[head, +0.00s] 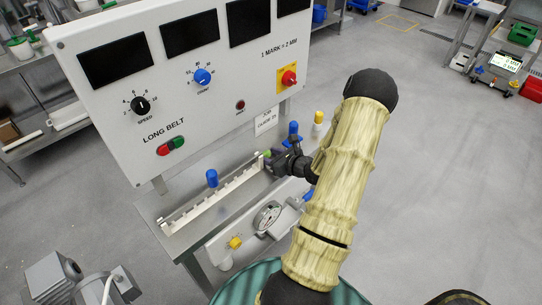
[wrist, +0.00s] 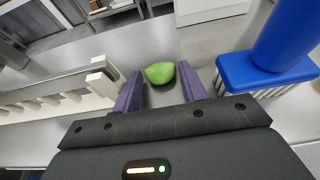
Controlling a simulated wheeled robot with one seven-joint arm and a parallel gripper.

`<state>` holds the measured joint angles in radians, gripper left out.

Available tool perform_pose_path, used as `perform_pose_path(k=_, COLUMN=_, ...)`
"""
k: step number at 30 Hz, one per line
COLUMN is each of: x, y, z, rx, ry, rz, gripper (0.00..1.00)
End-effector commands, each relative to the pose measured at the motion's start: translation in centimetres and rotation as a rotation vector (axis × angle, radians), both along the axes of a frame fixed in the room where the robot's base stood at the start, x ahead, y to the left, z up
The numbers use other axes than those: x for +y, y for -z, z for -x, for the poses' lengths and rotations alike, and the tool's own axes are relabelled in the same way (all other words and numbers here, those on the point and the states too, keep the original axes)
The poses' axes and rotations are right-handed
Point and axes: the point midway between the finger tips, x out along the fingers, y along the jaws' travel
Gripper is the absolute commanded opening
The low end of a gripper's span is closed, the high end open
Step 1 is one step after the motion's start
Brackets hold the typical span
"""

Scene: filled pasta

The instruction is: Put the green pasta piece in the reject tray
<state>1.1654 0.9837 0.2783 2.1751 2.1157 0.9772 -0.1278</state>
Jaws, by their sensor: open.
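The green pasta piece (wrist: 159,73) lies on the grey metal bench, between the tips of my gripper's purple fingers in the wrist view. A little of its green (head: 267,153) shows in the head view at the far end of the slotted white rail. My gripper (wrist: 162,86) is open, with a finger on either side of the piece; I cannot tell whether they touch it. In the head view my gripper (head: 271,161) is low over the bench, partly hidden by its own body. I cannot make out a reject tray in either view.
The slotted white rail (wrist: 50,104) is close left of my gripper. A blue brush (wrist: 270,75) with pale bristles is close on the right. The control panel (head: 185,90) rises behind the bench. A dial gauge (head: 268,216) is at the bench's front.

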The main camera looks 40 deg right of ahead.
Motion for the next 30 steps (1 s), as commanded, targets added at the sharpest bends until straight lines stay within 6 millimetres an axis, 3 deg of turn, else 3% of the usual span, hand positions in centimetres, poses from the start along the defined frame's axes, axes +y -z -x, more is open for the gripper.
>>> perform_pose_path(k=3, x=0.0, y=-0.5, z=0.0, rx=0.000, ry=0.000, rz=0.000, gripper=0.42)
perform_pose_path(k=7, x=-0.2, y=-0.9, z=1.5, rx=0.001, ry=0.002, rz=0.001, gripper=0.42)
perform_pose_path(k=21, x=-0.8, y=-4.3, z=9.6, rx=0.001, ry=0.001, rz=0.002, gripper=0.42)
perform_pose_path(k=30, x=-0.9, y=-4.9, z=11.1, rx=0.000, ry=0.000, rz=0.000, gripper=0.42)
